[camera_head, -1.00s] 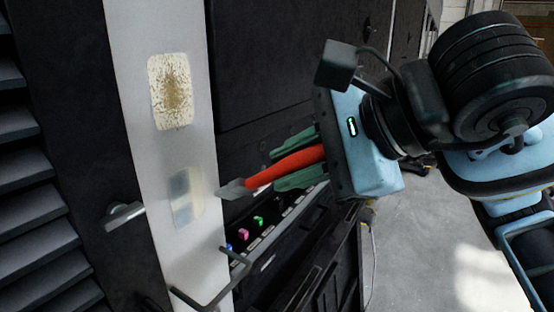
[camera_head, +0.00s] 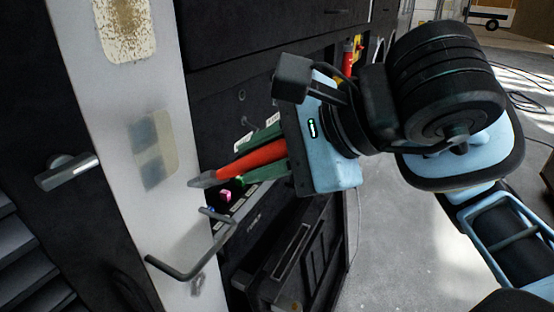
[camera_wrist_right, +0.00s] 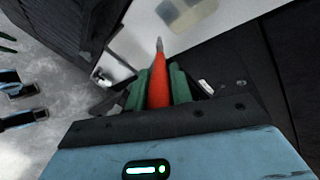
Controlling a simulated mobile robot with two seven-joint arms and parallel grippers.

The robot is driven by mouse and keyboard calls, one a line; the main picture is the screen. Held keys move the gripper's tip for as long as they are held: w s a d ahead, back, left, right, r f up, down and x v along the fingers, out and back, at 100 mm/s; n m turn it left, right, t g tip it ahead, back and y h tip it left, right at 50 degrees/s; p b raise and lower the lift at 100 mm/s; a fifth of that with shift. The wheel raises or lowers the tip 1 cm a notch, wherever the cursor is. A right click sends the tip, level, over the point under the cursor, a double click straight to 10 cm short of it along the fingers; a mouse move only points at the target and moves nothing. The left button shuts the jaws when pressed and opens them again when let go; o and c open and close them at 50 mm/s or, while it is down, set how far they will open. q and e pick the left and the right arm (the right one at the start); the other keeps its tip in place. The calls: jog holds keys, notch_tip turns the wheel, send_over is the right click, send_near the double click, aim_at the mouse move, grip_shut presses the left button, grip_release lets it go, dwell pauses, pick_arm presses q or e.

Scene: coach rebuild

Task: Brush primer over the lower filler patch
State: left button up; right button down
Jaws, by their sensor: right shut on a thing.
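The lower filler patch (camera_head: 153,150) is a pale beige rectangle on the white panel strip (camera_head: 112,110), with greyish blocks over part of it. It also shows at the top of the right wrist view (camera_wrist_right: 185,14). My right gripper (camera_head: 258,158), with green fingers, is shut on the red-orange handle of a brush (camera_head: 250,161). The brush's grey tip points left, beside and slightly below the patch's right edge. In the right wrist view the brush (camera_wrist_right: 158,82) points up, its tip appearing just below the patch. Whether the tip touches the panel is unclear. My left gripper is out of view.
An upper, rough yellowish patch (camera_head: 127,30) sits higher on the strip. A metal lever handle (camera_head: 66,172) sticks out on the left, and a bent dark handle (camera_head: 185,270) below. Small coloured knobs (camera_head: 225,196) lie behind the brush. Open floor (camera_head: 385,250) is at right.

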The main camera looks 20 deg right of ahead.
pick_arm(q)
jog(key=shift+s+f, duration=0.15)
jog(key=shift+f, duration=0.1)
pick_arm(e)
jog(key=shift+w+a, duration=0.95)
jog(key=shift+w, duration=0.3)
jog(key=shift+w+a, duration=0.45)
jog(key=shift+w, duration=0.1)
jog(key=shift+s+d+r+p, duration=0.15)
jog(key=shift+r+p, duration=0.55)
jog(key=shift+r, duration=1.1)
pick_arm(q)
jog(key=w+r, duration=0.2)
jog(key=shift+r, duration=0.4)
pick_arm(e)
jog(key=shift+r, duration=0.1)
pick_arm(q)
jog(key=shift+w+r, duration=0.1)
